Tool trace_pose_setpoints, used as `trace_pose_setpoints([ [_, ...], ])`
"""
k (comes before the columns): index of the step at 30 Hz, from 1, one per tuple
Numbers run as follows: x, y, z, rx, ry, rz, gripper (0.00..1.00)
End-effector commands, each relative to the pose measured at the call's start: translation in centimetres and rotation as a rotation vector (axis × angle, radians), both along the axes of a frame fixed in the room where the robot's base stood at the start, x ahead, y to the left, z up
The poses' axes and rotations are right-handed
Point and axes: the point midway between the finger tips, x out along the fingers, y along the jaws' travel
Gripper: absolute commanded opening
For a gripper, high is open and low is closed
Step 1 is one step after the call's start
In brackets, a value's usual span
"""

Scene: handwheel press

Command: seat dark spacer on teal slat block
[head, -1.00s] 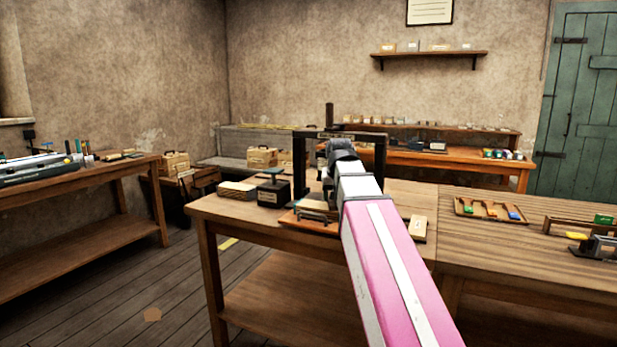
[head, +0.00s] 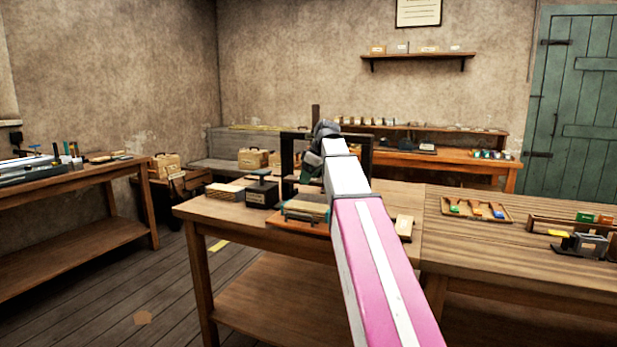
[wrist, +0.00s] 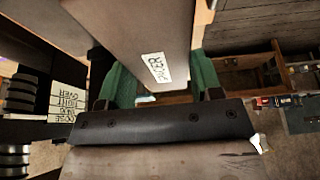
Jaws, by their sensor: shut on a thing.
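My gripper (wrist: 162,84) shows green fingers in the wrist view, shut on the spacer (wrist: 135,35), a large grey-brown block with a white, partly readable label. In the head view my gripper (head: 312,165) is inside the black press frame, mostly hidden by my arm. The teal slat block (head: 298,208) shows teal and wood colours on a low orange-brown base, below my gripper and partly behind my arm. The spacer cannot be told clearly in the head view. Whether it touches the slat block is hidden.
The black press frame (head: 286,165) stands close around my gripper. A dark box with a teal top (head: 261,194) and a stack of boards (head: 224,191) stand to the left. A pale labelled block (head: 404,228) and a parts tray (head: 476,209) lie to the right.

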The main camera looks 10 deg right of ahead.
Motion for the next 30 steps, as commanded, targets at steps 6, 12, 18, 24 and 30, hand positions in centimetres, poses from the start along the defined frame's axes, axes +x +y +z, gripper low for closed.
trace_pose_setpoints([
  [6, -0.1, 0.0, -1.7, 0.000, 0.001, -0.002, 0.34],
  [12, -0.1, 0.0, -3.9, 0.000, 0.002, -0.003, 0.34],
  [18, -0.1, 0.0, -5.8, 0.000, 0.001, -0.004, 0.34],
  [24, 0.0, 0.0, -6.4, 0.000, 0.000, -0.003, 0.34],
  [30, 0.0, 0.0, -6.4, 0.000, -0.001, -0.004, 0.34],
])
